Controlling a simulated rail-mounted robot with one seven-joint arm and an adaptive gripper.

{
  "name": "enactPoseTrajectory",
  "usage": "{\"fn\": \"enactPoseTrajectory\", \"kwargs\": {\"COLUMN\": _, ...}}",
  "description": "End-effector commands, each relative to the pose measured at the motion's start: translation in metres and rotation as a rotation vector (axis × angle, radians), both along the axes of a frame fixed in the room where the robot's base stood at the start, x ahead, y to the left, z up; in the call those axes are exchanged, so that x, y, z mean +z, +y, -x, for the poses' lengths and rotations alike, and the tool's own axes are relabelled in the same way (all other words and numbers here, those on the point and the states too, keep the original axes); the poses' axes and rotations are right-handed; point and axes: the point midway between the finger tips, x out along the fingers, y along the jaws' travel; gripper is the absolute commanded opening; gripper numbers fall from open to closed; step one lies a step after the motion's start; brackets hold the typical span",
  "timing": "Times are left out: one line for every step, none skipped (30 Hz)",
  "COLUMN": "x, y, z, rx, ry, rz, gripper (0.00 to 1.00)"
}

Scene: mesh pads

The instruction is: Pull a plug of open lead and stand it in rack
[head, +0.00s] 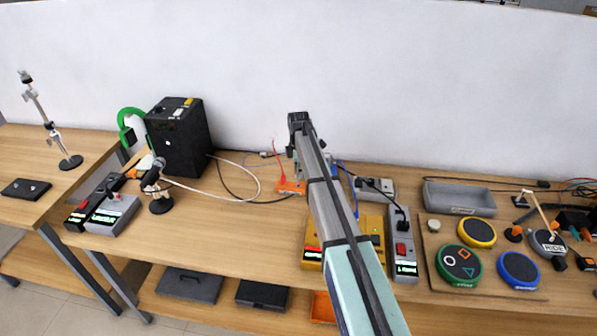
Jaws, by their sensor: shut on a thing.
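My gripper (296,166) hangs at the far end of my arm, low over the back of the middle table. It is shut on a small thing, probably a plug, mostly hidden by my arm. An orange block (291,187), which may be the rack, lies on the table just below the gripper. A thin red lead (279,162) rises beside the gripper on its left. A blue lead (355,187) curves down on the right of my arm. I cannot tell which lead is open.
A yellow box (371,226) with displays stands partly behind my arm, beside a grey power strip (403,247). A black box (180,137) stands at the back left. Round pads (459,264) and a grey tray (459,198) are on the right. Bare tabletop (228,235) lies left of my arm.

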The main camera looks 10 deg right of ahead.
Motion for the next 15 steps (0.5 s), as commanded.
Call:
{"fn": "enactPoseTrajectory", "kwargs": {"x": -0.001, "y": 0.000, "z": 0.000, "rx": 0.000, "ry": 0.000, "rz": 0.000, "gripper": 0.00}}
{"fn": "enactPoseTrajectory", "kwargs": {"x": -0.002, "y": 0.000, "z": 0.000, "rx": 0.000, "ry": 0.000, "rz": 0.000, "gripper": 0.00}}
{"fn": "enactPoseTrajectory", "kwargs": {"x": -0.003, "y": 0.000, "z": 0.000, "rx": 0.000, "ry": 0.000, "rz": 0.000, "gripper": 0.00}}
{"fn": "enactPoseTrajectory", "kwargs": {"x": -0.003, "y": 0.000, "z": 0.000, "rx": 0.000, "ry": 0.000, "rz": 0.000, "gripper": 0.00}}
{"fn": "enactPoseTrajectory", "kwargs": {"x": -0.004, "y": 0.000, "z": 0.000, "rx": 0.000, "ry": 0.000, "rz": 0.000, "gripper": 0.00}}
{"fn": "enactPoseTrajectory", "kwargs": {"x": -0.005, "y": 0.000, "z": 0.000, "rx": 0.000, "ry": 0.000, "rz": 0.000, "gripper": 0.00}}
{"fn": "enactPoseTrajectory", "kwargs": {"x": -0.006, "y": 0.000, "z": 0.000, "rx": 0.000, "ry": 0.000, "rz": 0.000, "gripper": 0.00}}
{"fn": "enactPoseTrajectory", "kwargs": {"x": -0.006, "y": 0.000, "z": 0.000, "rx": 0.000, "ry": 0.000, "rz": 0.000, "gripper": 0.00}}
{"fn": "enactPoseTrajectory", "kwargs": {"x": -0.007, "y": 0.000, "z": 0.000, "rx": 0.000, "ry": 0.000, "rz": 0.000, "gripper": 0.00}}
{"fn": "enactPoseTrajectory", "kwargs": {"x": -0.008, "y": 0.000, "z": 0.000, "rx": 0.000, "ry": 0.000, "rz": 0.000, "gripper": 0.00}}
{"fn": "enactPoseTrajectory", "kwargs": {"x": -0.009, "y": 0.000, "z": 0.000, "rx": 0.000, "ry": 0.000, "rz": 0.000, "gripper": 0.00}}
{"fn": "enactPoseTrajectory", "kwargs": {"x": -0.010, "y": 0.000, "z": 0.000, "rx": 0.000, "ry": 0.000, "rz": 0.000, "gripper": 0.00}}
{"fn": "enactPoseTrajectory", "kwargs": {"x": -0.010, "y": 0.000, "z": 0.000, "rx": 0.000, "ry": 0.000, "rz": 0.000, "gripper": 0.00}}
{"fn": "enactPoseTrajectory", "kwargs": {"x": -0.011, "y": 0.000, "z": 0.000, "rx": 0.000, "ry": 0.000, "rz": 0.000, "gripper": 0.00}}
{"fn": "enactPoseTrajectory", "kwargs": {"x": -0.012, "y": 0.000, "z": 0.000, "rx": 0.000, "ry": 0.000, "rz": 0.000, "gripper": 0.00}}
